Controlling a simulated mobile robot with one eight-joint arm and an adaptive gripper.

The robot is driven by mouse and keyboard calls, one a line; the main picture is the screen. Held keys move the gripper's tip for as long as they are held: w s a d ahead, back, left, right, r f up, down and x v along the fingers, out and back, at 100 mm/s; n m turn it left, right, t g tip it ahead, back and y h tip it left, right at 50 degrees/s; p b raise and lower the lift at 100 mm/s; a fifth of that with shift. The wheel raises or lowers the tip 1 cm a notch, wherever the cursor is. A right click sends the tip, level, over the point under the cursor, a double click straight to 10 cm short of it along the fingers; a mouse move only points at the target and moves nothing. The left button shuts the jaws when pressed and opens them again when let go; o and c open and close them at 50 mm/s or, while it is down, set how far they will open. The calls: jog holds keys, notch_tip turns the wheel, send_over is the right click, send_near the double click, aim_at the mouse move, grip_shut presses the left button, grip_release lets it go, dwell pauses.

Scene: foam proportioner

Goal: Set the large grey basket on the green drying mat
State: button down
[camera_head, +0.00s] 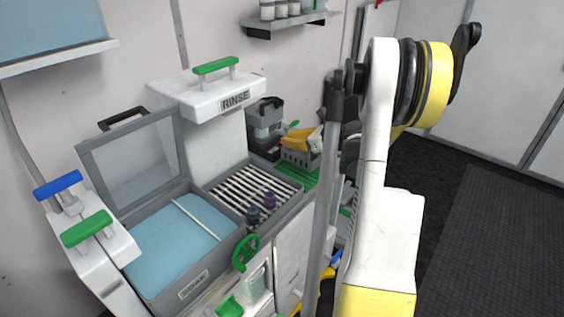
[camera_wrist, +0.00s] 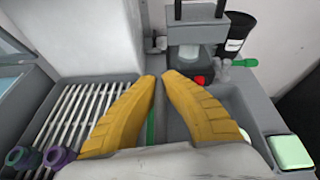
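The large grey basket (camera_head: 299,157), with slotted sides, is at the green drying mat (camera_head: 302,178) beyond the slatted rack. I cannot tell whether its base touches the mat. My gripper (camera_head: 297,139) is at the basket's rim, partly hidden by my arm. In the wrist view, the two yellow fingers (camera_wrist: 160,77) point down and away with a narrow gap between the tips. The basket's wall (camera_wrist: 245,112) shows right of the fingers, and a strip of the mat (camera_wrist: 151,127) shows between them. I cannot tell whether the fingers press on the wall.
The slatted rack (camera_head: 238,183) holds two small dark knobbed items (camera_head: 262,207) left of the mat. A grey machine (camera_head: 265,130) stands behind. The white RINSE unit (camera_head: 205,98) rises at left.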

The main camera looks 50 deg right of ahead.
aim_at(281, 155)
jog(key=shift+w+a+f+b, duration=0.2)
jog(key=shift+a+f+b, duration=0.25)
jog(key=shift+f, duration=0.5)
jog(key=shift+w+a+f+b, duration=0.15)
jog(key=shift+a+f+b, duration=0.3)
jog(key=shift+f, duration=0.5)
jog(key=shift+w+a+f+b, duration=0.2)
jog(key=shift+a+f+b, duration=0.25)
jog(key=shift+f, duration=0.5)
jog(key=shift+f, duration=0.2)
jog(key=c, duration=1.6)
grip_release()
jog(key=shift+r, duration=0.15)
